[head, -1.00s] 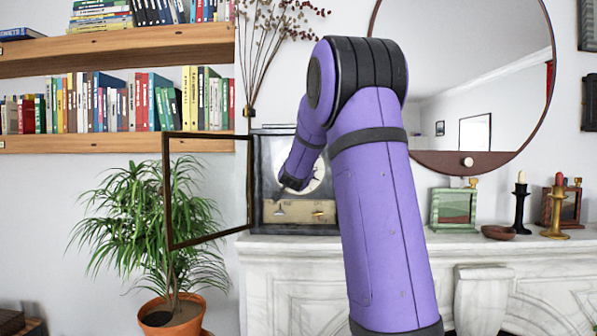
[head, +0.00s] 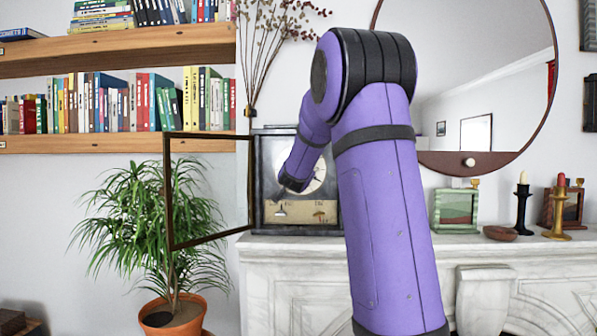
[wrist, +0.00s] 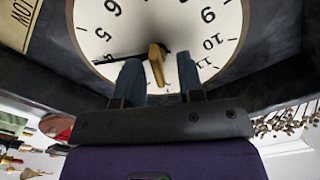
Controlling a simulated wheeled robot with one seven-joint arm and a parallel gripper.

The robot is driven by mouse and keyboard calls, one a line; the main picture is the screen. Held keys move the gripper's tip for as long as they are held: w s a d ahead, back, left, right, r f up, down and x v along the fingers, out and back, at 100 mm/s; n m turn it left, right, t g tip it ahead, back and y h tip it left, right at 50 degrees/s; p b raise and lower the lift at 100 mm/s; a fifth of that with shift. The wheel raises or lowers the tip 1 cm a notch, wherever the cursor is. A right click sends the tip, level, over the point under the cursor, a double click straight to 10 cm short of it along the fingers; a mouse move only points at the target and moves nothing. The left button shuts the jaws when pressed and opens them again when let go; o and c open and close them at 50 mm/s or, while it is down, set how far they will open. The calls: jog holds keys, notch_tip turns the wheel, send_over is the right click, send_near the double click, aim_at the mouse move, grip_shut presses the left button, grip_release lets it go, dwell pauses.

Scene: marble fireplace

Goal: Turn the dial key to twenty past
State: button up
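The clock's round cream dial (head: 319,176) sits inside a dark case with its glass door swung open. In the wrist view the dial (wrist: 175,22) appears upside down, with black numerals. A brass dial key (wrist: 157,64) sticks out from near its middle, and a thin dark hand (wrist: 115,59) points left from there. My gripper (wrist: 158,68) is open, with one finger on each side of the key and visible gaps to both. In the head view my gripper (head: 288,186) is at the dial's lower left; its fingertips are hidden.
The open glass door (head: 168,190) stands out to the left, near a potted plant (head: 170,230). The clock rests on the marble mantel (head: 290,243). A green frame (head: 456,211) and candlesticks (head: 521,208) stand to the right.

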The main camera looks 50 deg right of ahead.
jog(key=v, duration=0.9)
jog(key=shift+s+a, duration=0.2)
jog(key=shift+a, duration=0.1)
jog(key=s+a+f+n+y, duration=0.2)
jog(key=s+a+n+y, duration=0.3)
jog(key=a, duration=0.6)
jog(key=s+a+f+n+y, duration=0.15)
jog(key=a+n+y, duration=0.35)
jog(key=a, duration=0.6)
jog(key=s+a+f+n+g+y, duration=0.1)
jog(key=s+a+f+n+g, duration=0.2)
jog(key=s, duration=0.8)
jog(key=s+a+f+n+g+y, duration=0.2)
jog(key=s+a+f, duration=0.5)
jog(key=s, duration=0.4)
jog(key=shift+s+a+n+g+y, duration=0.15)
jog(key=shift+a+n+g+y, duration=0.2)
jog(key=shift+a+g, duration=0.35)
